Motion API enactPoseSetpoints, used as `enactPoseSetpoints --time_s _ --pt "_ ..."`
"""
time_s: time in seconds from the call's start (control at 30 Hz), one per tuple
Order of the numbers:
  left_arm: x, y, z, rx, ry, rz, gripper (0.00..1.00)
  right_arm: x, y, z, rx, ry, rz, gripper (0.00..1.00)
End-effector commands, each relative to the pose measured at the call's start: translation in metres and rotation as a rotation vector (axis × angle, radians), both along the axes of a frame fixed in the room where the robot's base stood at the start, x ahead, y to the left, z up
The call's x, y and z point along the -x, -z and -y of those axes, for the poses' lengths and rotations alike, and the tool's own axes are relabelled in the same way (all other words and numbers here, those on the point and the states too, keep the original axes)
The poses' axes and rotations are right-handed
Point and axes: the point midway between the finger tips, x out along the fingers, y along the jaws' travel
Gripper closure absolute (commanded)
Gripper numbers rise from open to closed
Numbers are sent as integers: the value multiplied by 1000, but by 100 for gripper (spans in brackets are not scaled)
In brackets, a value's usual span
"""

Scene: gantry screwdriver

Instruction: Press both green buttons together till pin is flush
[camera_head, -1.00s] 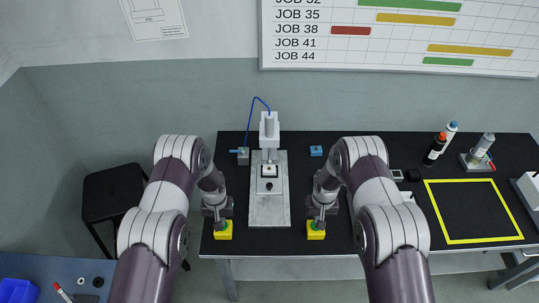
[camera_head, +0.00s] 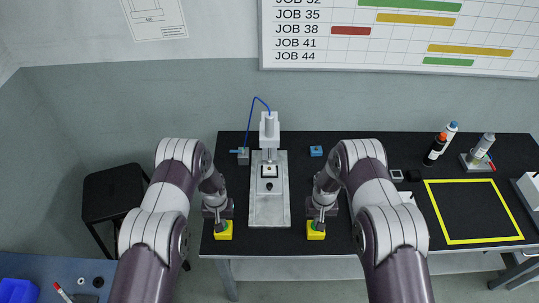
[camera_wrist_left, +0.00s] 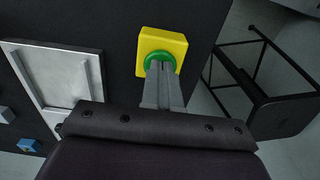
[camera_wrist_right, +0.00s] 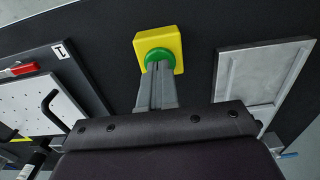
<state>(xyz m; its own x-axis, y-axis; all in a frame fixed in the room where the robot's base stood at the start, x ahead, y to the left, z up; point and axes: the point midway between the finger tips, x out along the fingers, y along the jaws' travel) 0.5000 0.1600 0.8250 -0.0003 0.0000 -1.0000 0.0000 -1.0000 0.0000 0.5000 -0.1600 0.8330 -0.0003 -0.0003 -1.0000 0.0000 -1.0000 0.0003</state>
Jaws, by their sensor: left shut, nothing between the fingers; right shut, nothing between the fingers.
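The left yellow button box (camera_head: 223,235) stands at the table's front edge; its green button (camera_wrist_left: 158,58) shows in the left wrist view. My left gripper (camera_wrist_left: 160,66) is shut, its fingertips over that button and appearing to touch it. The right yellow box (camera_head: 316,235) has a green button (camera_wrist_right: 157,56), and my shut right gripper (camera_wrist_right: 158,68) is over it in the same way. How far each button is pressed cannot be told. Between them stands the press (camera_head: 269,130) on a grey plate (camera_head: 269,210). Its ram is above a small white block (camera_head: 269,171); the pin is too small to make out.
A yellow-outlined area (camera_head: 475,240), bottles (camera_head: 436,148) and a holder (camera_head: 480,155) are on the right. A black stool (camera_head: 112,195) stands left of the table.

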Motion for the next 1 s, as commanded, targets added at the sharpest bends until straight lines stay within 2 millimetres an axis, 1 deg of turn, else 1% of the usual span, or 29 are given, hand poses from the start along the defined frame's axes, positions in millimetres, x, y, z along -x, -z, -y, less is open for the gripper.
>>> enactPoseSetpoints --time_s 0.37,0.63,0.87,1.0 --pt "0 0 0 0 0 0 100 0 8 0 0 0 -1 100" --pt "0 5 0 0 0 0 100 0 8 0 0 0 0 100" --pt "0 5 0 0 0 0 100 0 14 0 0 0 0 100" --pt "0 5 0 0 0 -1 100 0 13 0 0 0 0 100"
